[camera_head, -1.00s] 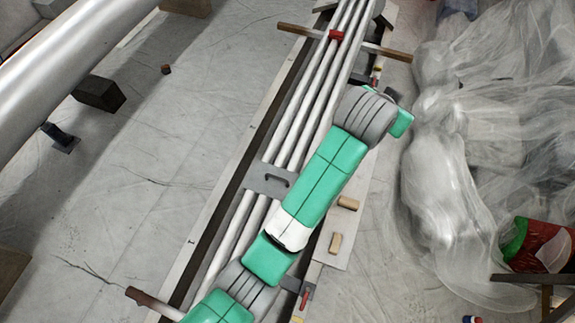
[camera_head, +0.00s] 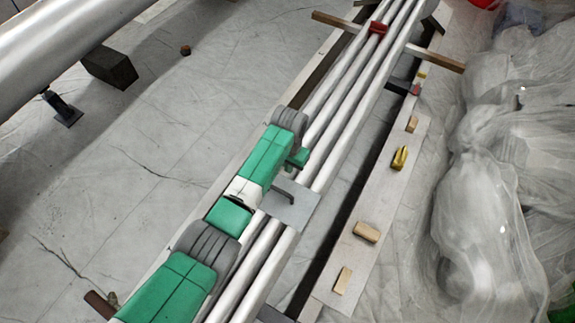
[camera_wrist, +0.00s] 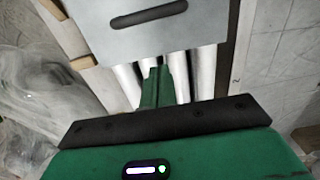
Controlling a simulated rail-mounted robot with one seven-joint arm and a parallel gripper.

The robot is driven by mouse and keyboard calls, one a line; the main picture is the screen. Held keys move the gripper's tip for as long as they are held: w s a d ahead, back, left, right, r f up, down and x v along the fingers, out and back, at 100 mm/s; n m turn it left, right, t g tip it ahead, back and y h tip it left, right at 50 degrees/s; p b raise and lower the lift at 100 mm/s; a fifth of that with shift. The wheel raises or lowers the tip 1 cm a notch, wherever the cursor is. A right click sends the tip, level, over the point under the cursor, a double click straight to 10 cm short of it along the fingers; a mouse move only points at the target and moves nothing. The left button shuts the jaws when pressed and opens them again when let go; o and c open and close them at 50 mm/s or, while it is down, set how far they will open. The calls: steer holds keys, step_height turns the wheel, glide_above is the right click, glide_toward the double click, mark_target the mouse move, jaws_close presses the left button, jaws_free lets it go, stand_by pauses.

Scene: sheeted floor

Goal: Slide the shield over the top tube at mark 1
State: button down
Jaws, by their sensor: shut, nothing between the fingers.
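The shield appears to be the grey plate (camera_head: 290,207) with a dark handle, lying across the silvery tubes (camera_head: 345,120) in the head view. In the wrist view the plate (camera_wrist: 150,30) fills the top, its dark handle showing as a long bar. My gripper (camera_wrist: 156,86) is shut and empty, its green fingers pointing toward the plate's near edge above the tubes; I cannot tell whether they touch. In the head view my arm lies over the left side of the tubes, and the fingers are not clearly visible. A small mark shows on the pale strip in the wrist view; mark 1 is not readable.
A red clamp (camera_head: 378,27) sits on the tubes near a wooden crossbar (camera_head: 435,57). Wooden blocks (camera_head: 366,231) and a yellow piece (camera_head: 400,158) lie on the right board. Crumpled clear sheeting (camera_head: 490,190) covers the right floor. The left floor is mostly open.

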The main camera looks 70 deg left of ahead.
steer(key=b, duration=0.2)
glide_above(287, 182)
steer(key=f, duration=0.4)
steer(key=shift+w+f, duration=0.3)
steer(key=shift+f, duration=0.1)
steer(key=shift+s+f, duration=0.25)
steer(key=shift+s+d+r, duration=0.2)
steer(key=shift+s+d, duration=0.9)
steer(key=shift+s, duration=0.2)
